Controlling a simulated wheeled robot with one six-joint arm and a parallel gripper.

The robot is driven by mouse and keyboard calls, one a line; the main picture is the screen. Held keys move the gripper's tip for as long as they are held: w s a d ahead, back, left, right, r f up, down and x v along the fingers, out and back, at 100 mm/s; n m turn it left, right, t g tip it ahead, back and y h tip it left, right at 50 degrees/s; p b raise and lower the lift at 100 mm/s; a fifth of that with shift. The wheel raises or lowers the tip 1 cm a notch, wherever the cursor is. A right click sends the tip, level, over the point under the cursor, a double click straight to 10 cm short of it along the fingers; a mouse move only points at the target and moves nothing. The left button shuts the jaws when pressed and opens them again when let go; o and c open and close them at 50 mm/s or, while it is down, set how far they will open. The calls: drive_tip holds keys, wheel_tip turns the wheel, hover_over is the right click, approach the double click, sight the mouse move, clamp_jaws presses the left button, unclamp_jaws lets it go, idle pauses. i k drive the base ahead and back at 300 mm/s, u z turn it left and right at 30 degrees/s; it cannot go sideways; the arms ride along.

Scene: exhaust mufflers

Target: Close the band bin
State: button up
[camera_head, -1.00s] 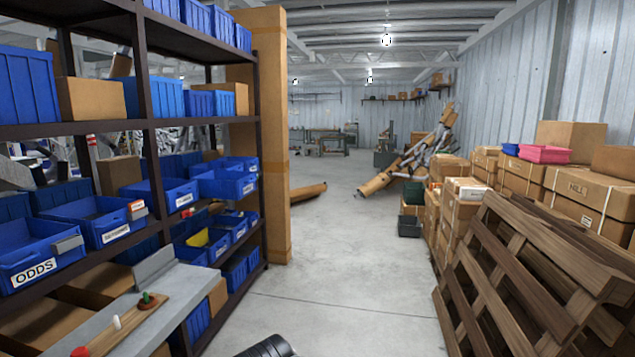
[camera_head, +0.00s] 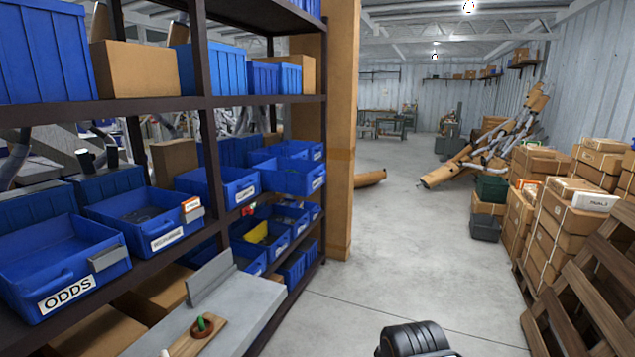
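Several blue open bins stand on the dark shelf rack at the left. The front-left bin (camera_head: 70,262) is labelled ODDS and has a grey piece at its front corner. The bin to its right (camera_head: 140,222) has a label too small to read and an orange-and-white tag. Farther bins (camera_head: 219,188) and (camera_head: 290,176) also have labels I cannot read clearly. I cannot tell which one is the band bin. A black rounded part of my arm shows at the bottom edge; my gripper's fingers do not show.
A grey bench (camera_head: 232,307) with a wooden board stands in front of the lower shelf. A cardboard-coloured post (camera_head: 341,150) stands at the rack's end. Wooden pallets (camera_head: 590,270) and stacked boxes (camera_head: 565,225) line the right. The concrete floor (camera_head: 420,250) between is clear.

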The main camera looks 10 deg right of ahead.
sight(312, 176)
drive_tip(key=k, duration=0.4)
drive_tip(key=z, duration=0.9)
drive_tip(key=i, duration=1.75)
drive_tip(key=u, duration=0.75)
drive_tip(key=i, duration=0.85)
drive_tip(key=u, duration=0.9)
